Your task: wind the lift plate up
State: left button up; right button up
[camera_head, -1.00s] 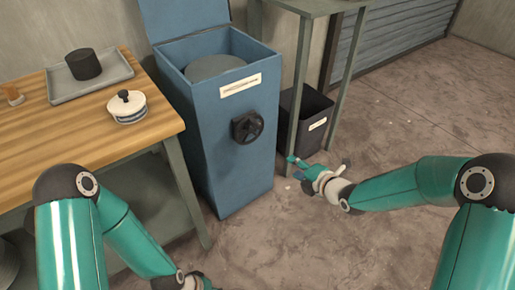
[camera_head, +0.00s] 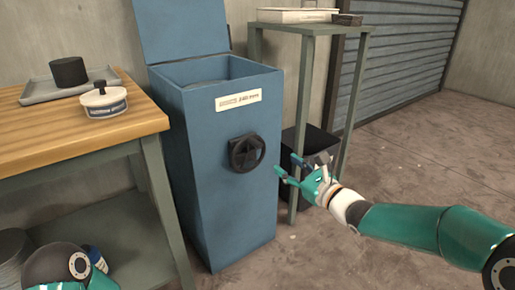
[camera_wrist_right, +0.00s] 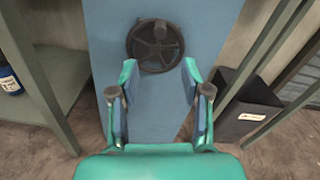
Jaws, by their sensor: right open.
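The blue lift cabinet (camera_head: 225,170) stands upright with its lid (camera_head: 185,28) open. A black spoked handwheel (camera_head: 247,152) with a knob is on its front; it also shows in the right wrist view (camera_wrist_right: 150,45). The grey lift plate (camera_head: 207,83) is inside the open top, mostly hidden by the front wall. My right gripper (camera_head: 288,168) is open and empty, in front of the cabinet to the right of the wheel. In the right wrist view the wheel lies just beyond the open fingers (camera_wrist_right: 160,76), apart from them. My left gripper is outside the views.
A wooden workbench (camera_head: 60,137) at left holds a grey tray (camera_head: 42,92) with a black cylinder (camera_head: 68,71) and a white lidded pot (camera_head: 104,101). A green stand (camera_head: 350,31) and a black bin (camera_head: 320,150) stand close right of the cabinet. Floor at right is clear.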

aim_at(260, 147)
jog(key=p+x, duration=0.7)
jog(key=x, duration=0.4)
jog(key=shift+w+a+r, duration=0.2)
jog(key=shift+a, duration=0.05)
jog(key=shift+w+a+f, duration=0.25)
jog(key=shift+w+a, duration=0.25)
jog(key=shift+w, duration=0.2)
jog(key=shift+w+a, duration=0.25)
jog(key=shift+w, duration=0.2)
grip_shut()
